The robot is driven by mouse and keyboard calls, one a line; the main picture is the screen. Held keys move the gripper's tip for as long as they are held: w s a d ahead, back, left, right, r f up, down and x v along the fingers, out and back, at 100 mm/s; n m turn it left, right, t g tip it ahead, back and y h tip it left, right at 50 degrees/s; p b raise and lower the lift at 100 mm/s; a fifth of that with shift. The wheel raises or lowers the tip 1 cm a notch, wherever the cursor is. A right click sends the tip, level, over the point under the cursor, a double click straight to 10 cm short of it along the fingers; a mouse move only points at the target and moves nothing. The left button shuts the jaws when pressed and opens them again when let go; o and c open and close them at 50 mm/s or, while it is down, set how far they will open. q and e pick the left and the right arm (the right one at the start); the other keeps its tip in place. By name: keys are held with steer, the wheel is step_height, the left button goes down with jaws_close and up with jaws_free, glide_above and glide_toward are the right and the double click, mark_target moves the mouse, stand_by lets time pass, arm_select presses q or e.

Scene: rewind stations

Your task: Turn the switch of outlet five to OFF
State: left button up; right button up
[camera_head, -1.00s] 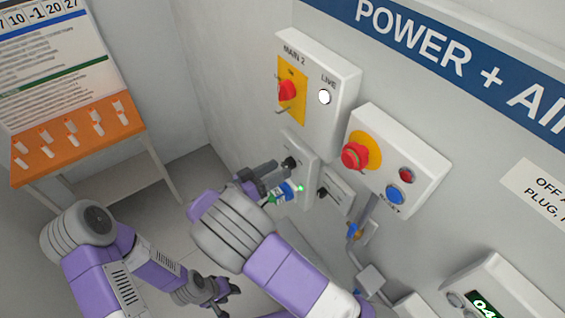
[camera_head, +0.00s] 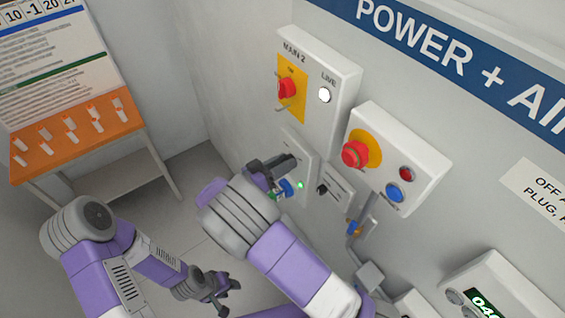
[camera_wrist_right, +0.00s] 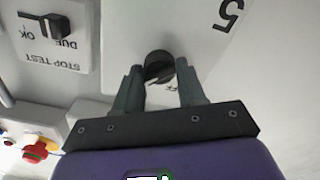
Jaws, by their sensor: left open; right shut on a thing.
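The white outlet five panel (camera_head: 307,160) is on the wall below the MAIN 2 box. It also shows in the right wrist view (camera_wrist_right: 205,40), with an upside-down "5" near its edge. Its dark round switch (camera_wrist_right: 158,66) sits between the fingertips of my right gripper (camera_wrist_right: 160,80), which is shut on it. A label below the switch is partly hidden, so I cannot read its setting. In the head view my right gripper (camera_head: 280,168) covers the switch. My left gripper (camera_head: 222,291) is open and empty, low and away from the wall.
To the right are a smaller panel with a black knob (camera_head: 322,189) and a box with a red emergency button (camera_head: 355,154). An orange-topped table (camera_head: 75,152) stands at left.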

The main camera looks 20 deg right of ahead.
steer(key=n+p, duration=0.1)
steer(key=n, duration=0.5)
steer(key=n+p, duration=0.1)
steer(key=n, duration=0.5)
steer(key=n+p, duration=0.1)
steer(key=n, duration=0.5)
steer(key=shift+w+f, duration=0.1)
steer(key=shift+f, duration=0.15)
stand_by(0.4)
steer(key=o, duration=1)
steer(key=shift+a, duration=0.1)
